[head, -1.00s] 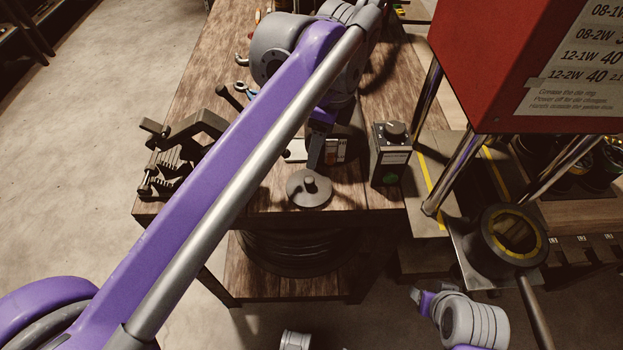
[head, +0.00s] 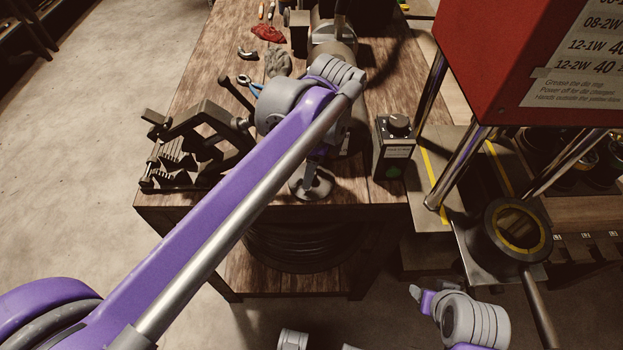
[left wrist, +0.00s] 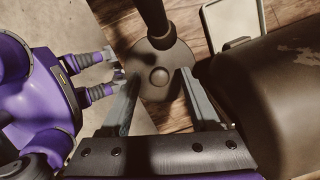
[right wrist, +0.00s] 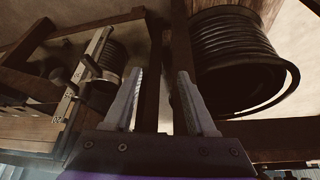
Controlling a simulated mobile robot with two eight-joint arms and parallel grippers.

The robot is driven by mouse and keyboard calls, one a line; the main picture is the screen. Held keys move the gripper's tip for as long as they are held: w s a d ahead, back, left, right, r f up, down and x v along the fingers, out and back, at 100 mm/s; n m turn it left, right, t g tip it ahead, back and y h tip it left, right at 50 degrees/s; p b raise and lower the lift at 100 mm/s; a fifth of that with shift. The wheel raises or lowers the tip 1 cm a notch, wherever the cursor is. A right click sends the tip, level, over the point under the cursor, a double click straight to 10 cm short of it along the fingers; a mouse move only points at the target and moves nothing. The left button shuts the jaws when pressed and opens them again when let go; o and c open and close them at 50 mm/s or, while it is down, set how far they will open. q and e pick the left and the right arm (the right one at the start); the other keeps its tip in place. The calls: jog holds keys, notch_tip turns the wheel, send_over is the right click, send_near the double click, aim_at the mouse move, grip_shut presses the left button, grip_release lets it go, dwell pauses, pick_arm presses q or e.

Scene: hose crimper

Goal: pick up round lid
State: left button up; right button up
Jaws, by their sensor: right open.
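The round lid (head: 325,188) is a grey disc with a central knob. It lies flat near the front edge of the wooden workbench, partly hidden by my left gripper (head: 312,178) in the head view. In the left wrist view the lid (left wrist: 152,88) and its knob (left wrist: 160,76) show just beyond my left gripper (left wrist: 160,98). Its two fingers are apart with nothing held, and the knob appears in line with the gap. My right gripper (right wrist: 160,92) is open and empty, low in front of the bench.
A control box (head: 394,148) with a black dial stands right of the lid. A dark clamp-like fixture (head: 185,150) stands to the left. The red crimper (head: 510,60) is at right. A coiled hose (right wrist: 235,50) lies on the lower shelf. A dark rod (left wrist: 153,20) overlaps the lid's edge in the left wrist view.

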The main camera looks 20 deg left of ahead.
pick_arm(q)
grip_shut()
jog(key=shift+r, duration=0.15)
jog(key=shift+s+a+r, duration=0.1)
jog(key=shift+s+r, duration=0.05)
jog(key=shift+r, duration=0.05)
notch_tip(320, 180, up, 6)
jog(key=r, duration=0.1)
jog(key=s+a+r+p, duration=0.1)
jog(key=s+a, duration=0.3)
jog(key=s, duration=0.4)
jog(key=s+a+r+p, duration=0.1)
jog(key=s+a, duration=0.4)
jog(key=s, duration=0.4)
jog(key=shift+a+r, duration=0.15)
jog(key=shift+a, duration=0.1)
jog(key=shift+s, duration=0.1)
